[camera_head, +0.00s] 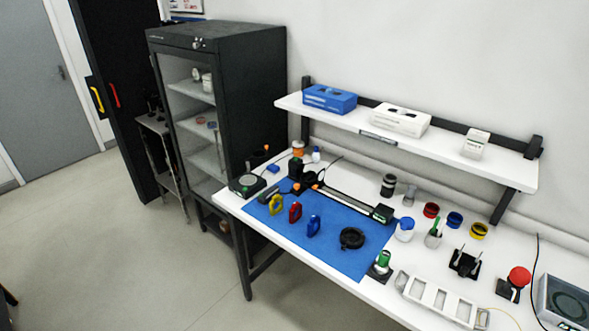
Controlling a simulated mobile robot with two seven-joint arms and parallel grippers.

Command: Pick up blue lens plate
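The blue lens plate (313,226) stands upright on the blue mat (343,262), near the mat's front edge. A red lens plate (295,212) and a yellow lens plate (276,204) stand to its left in a row. A black ring-shaped part (352,238) lies on the mat to its right. Neither of my grippers shows in the head view.
The white bench (385,295) carries a black rail device (350,202) behind the plates, jars and small parts at right, and a white slotted holder (438,298). A shelf (420,146) with boxes hangs above. A dark cabinet (245,90) stands left; open floor (150,260) lies in front.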

